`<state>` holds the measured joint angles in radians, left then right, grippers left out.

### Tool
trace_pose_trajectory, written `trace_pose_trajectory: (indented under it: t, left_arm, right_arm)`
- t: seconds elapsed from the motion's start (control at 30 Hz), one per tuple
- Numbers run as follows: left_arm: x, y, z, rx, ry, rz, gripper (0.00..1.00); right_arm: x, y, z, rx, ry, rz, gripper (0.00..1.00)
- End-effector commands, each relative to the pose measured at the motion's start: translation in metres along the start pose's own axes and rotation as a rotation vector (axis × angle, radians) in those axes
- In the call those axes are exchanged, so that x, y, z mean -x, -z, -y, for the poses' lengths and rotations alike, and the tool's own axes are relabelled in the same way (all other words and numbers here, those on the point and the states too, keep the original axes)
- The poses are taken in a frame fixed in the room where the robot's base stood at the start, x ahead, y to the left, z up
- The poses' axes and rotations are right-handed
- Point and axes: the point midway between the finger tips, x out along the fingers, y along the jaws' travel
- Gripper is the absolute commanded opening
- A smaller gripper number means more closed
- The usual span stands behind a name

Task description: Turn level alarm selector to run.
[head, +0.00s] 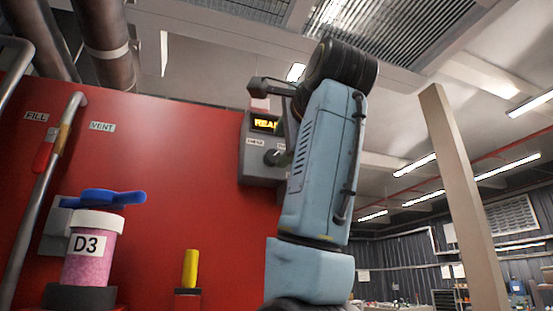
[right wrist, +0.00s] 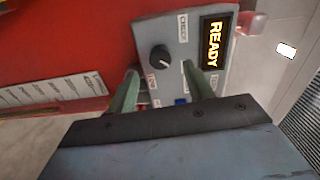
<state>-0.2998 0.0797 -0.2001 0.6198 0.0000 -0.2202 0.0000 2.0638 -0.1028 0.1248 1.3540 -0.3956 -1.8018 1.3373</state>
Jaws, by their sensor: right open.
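The level alarm selector is a round black knob (head: 272,157) on a grey control box (head: 247,162). In the right wrist view the knob (right wrist: 160,58) has a pale mark at its lower right. A "CHECK" label (right wrist: 183,28) is readable near it; the other labels are partly hidden or unreadable. My right gripper (right wrist: 160,70) is open, its two green-grey fingers pointing at the box face, one to each side below the knob. I see no contact with the knob. In the head view my right arm hides the box's right part. My left gripper is out of view.
A lit "READY" display (right wrist: 214,43) is on the box, which is mounted on a red panel (head: 170,170). A pink D3 cylinder (head: 88,262) with a blue handle, a yellow post (head: 190,268) and a pipe with a red lever (head: 43,157) are at left.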

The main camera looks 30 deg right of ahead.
Motion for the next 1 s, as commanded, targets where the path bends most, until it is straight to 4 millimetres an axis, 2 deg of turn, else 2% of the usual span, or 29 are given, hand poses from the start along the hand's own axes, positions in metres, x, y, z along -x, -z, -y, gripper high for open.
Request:
trace_pose_trajectory:
  t: [0.03,0.2,0.4,0.57,1.0]
  left_arm:
    - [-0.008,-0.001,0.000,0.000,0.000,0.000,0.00]
    - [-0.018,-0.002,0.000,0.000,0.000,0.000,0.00]
    - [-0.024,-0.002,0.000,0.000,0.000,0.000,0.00]
    - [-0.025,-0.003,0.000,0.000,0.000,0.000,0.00]
    - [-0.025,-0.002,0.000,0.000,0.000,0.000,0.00]
  right_arm:
    - [0.014,-0.001,-0.002,-0.001,0.006,0.001,0.52]
    - [0.050,0.000,-0.002,-0.001,0.004,0.000,0.52]
    - [0.076,-0.001,-0.001,0.000,0.001,0.001,0.52]
    - [0.082,0.000,0.000,-0.001,0.000,0.000,0.52]
    - [0.082,0.000,0.000,-0.001,0.000,0.000,0.52]
